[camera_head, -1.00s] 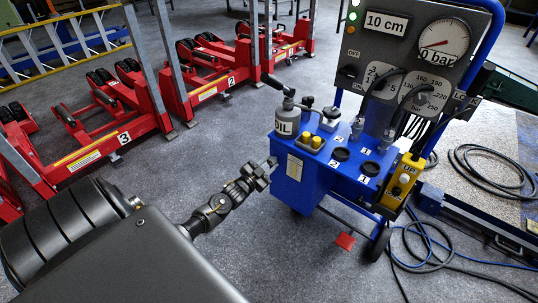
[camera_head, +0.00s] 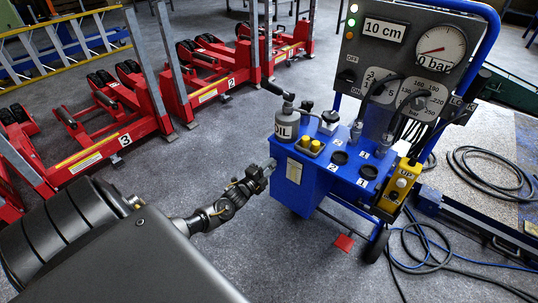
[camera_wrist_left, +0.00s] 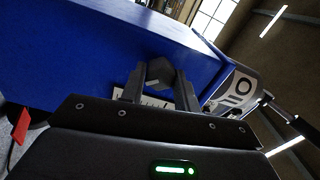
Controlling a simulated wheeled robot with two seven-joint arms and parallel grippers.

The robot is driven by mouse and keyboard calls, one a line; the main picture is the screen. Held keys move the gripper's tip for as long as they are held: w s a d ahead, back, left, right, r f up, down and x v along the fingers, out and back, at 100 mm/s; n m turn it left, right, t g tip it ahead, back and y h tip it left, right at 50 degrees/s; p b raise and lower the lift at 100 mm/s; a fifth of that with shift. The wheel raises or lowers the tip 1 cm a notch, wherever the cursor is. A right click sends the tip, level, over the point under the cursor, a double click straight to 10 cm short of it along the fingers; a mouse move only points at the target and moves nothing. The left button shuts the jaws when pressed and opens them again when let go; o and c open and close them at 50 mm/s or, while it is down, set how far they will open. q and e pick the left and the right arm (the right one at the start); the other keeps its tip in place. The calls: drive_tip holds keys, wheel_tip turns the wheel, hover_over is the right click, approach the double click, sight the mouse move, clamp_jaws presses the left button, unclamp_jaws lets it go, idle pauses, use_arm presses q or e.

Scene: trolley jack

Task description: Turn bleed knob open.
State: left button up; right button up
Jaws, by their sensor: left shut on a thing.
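The blue pump trolley (camera_head: 300,190) stands in the middle of the head view, with an OIL bottle (camera_head: 286,128) on top. My left arm reaches to its left side, and my left gripper (camera_head: 268,166) is at that wall. In the left wrist view the bleed knob (camera_wrist_left: 161,72), a dark blocky piece, sits between the two fingers of the gripper (camera_wrist_left: 160,84) in front of the blue wall. The fingers are shut on it. In the head view the gripper largely hides the knob. My right gripper is not in view.
Behind the trolley's top is a grey panel with a gauge (camera_head: 440,48) near 0 bar and a "10 cm" display (camera_head: 384,28). A yellow pendant (camera_head: 402,182) hangs at the right. Red lifting columns (camera_head: 110,130) stand at the left.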

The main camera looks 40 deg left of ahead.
use_arm(q)
drive_tip(key=shift+m+p, duration=0.65)
drive_tip(key=shift+m, duration=3.05)
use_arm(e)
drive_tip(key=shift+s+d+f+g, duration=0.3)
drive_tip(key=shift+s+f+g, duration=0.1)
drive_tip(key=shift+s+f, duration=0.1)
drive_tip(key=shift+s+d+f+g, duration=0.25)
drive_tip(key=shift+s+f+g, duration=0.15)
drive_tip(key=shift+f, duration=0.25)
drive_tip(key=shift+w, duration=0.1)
use_arm(q)
drive_tip(key=o, duration=1)
